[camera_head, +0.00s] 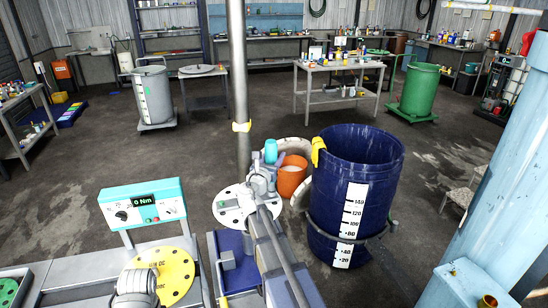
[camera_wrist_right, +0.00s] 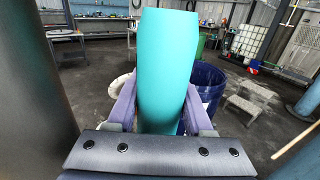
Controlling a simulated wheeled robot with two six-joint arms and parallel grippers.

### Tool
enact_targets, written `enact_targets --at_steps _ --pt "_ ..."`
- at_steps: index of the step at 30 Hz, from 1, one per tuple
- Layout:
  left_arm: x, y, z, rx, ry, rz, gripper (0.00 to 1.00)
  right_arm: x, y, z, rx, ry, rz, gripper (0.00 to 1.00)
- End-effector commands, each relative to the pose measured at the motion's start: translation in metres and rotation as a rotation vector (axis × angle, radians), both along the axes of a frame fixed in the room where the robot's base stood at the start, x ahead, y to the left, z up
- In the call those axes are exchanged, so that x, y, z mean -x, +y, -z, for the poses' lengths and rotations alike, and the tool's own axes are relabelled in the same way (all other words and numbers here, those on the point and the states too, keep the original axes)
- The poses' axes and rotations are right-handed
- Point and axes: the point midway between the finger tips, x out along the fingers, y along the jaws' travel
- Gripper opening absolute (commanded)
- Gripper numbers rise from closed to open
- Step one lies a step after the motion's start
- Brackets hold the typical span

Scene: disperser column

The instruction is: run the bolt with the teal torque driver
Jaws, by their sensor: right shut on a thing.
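The teal torque driver (camera_wrist_right: 165,70) fills the middle of the right wrist view. The purple fingers of my right gripper (camera_wrist_right: 157,112) are shut on it, one on each side. In the head view a small teal part of the driver (camera_head: 270,150) shows at the end of my arm, by my right gripper (camera_head: 262,180). A white flange disc with holes (camera_head: 230,213) lies beside and partly behind the arm. I cannot make out the bolt; the driver's tip is hidden.
A teal meter box (camera_head: 145,203) reading 0 Nm stands at left, above a yellow disc (camera_head: 175,272). A grey column (camera_head: 238,80) rises behind the arm. A blue drum (camera_head: 325,200) with a scale and an orange bucket (camera_head: 292,180) stand beyond. A pale blue post (camera_head: 490,190) bounds the right.

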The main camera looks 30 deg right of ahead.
Motion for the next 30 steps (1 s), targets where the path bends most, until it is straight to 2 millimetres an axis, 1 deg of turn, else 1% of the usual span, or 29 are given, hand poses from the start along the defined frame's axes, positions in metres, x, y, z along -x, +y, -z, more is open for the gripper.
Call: enact_targets --at_steps 16,30 --pt "0.0 0.0 0.0064 0.0 0.0 0.0 0.5 0.0 0.0 0.0063 0.001 0.0 0.0 0.0" --pt "0.0 0.0 0.0073 0.0 0.0 0.0 0.5 0.0004 0.0 0.0075 -0.001 0.0 0.0 0.0"
